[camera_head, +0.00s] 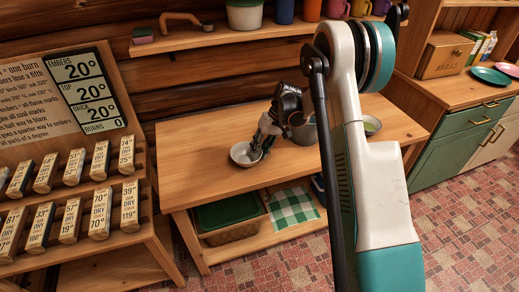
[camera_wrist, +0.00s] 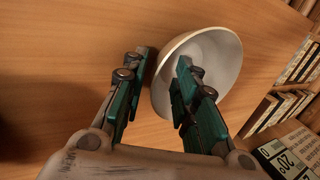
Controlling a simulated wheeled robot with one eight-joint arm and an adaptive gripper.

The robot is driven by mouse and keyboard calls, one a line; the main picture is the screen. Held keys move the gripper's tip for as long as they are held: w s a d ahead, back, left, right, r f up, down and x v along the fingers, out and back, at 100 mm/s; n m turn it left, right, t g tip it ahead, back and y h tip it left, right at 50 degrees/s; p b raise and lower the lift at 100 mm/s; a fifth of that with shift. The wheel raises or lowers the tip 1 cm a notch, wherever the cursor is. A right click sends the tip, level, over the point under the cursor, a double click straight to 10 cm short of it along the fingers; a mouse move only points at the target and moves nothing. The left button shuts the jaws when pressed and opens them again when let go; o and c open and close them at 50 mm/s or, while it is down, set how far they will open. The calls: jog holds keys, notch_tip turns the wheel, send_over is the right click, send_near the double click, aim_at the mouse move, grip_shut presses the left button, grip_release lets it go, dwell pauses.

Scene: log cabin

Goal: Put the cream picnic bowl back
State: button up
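The cream bowl (camera_head: 241,156) sits on the wooden table (camera_head: 196,133), near its left part. My gripper (camera_head: 261,148) reaches down at the bowl's right side. In the wrist view, the bowl (camera_wrist: 226,62) lies at upper centre right, its inside showing. My gripper's two fingers (camera_wrist: 163,64) stand apart there, one over the inside of the bowl and the other outside, with the near rim between them. A gap shows between the fingers and the rim, so the gripper looks open. Whether a finger touches the bowl cannot be told.
A grey metal pot (camera_head: 305,132) and a green-filled bowl (camera_head: 372,125) stand right of my gripper. A sign rack with labelled blocks (camera_head: 72,170) stands left. A shelf above holds mugs (camera_head: 311,10). A basket (camera_head: 232,232) and checkered cloth (camera_head: 292,207) lie below.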

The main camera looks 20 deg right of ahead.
jog(key=shift+r, duration=0.1)
jog(key=p+v, duration=0.4)
jog(key=v, duration=0.8)
